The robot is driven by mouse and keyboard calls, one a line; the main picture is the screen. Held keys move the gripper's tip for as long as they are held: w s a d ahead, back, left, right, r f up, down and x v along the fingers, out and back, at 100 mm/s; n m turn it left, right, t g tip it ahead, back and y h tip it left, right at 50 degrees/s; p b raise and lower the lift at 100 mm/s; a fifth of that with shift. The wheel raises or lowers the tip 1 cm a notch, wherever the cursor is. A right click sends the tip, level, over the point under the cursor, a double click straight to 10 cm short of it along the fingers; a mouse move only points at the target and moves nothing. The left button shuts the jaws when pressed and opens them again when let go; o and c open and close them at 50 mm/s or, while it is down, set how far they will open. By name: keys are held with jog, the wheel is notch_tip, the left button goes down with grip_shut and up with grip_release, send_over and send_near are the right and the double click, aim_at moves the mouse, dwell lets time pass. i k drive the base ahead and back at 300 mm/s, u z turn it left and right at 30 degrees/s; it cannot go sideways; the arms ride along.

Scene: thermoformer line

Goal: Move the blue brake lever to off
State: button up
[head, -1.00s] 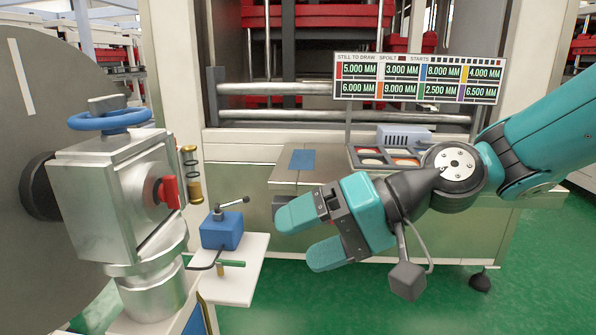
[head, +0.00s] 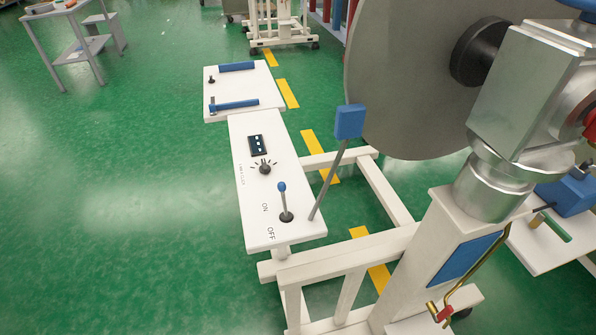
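A small lever with a blue ball knob (head: 282,187) rises from a dark round base near the front end of a long white panel (head: 258,190). "ON" and "OFF" are printed to the left of its base, with OFF nearer the panel's front end. The knob shows above its base in the picture, towards the panel's far end; its exact setting is hard to tell. A taller rod with a blue paddle (head: 349,122) stands just right of the panel. My gripper is outside the head view.
A black knob (head: 265,168) and a small display (head: 257,145) sit farther along the panel. A white plate with blue bars (head: 243,92) lies beyond. A metal valve-like body (head: 525,110) and large grey disc (head: 405,90) stand right.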

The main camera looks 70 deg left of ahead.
aim_at(281, 186)
jog(key=u, duration=2.2)
jog(key=k, duration=0.5)
jog(key=u, duration=1.1)
jog(key=i, duration=3.65)
jog(key=z, duration=1.8)
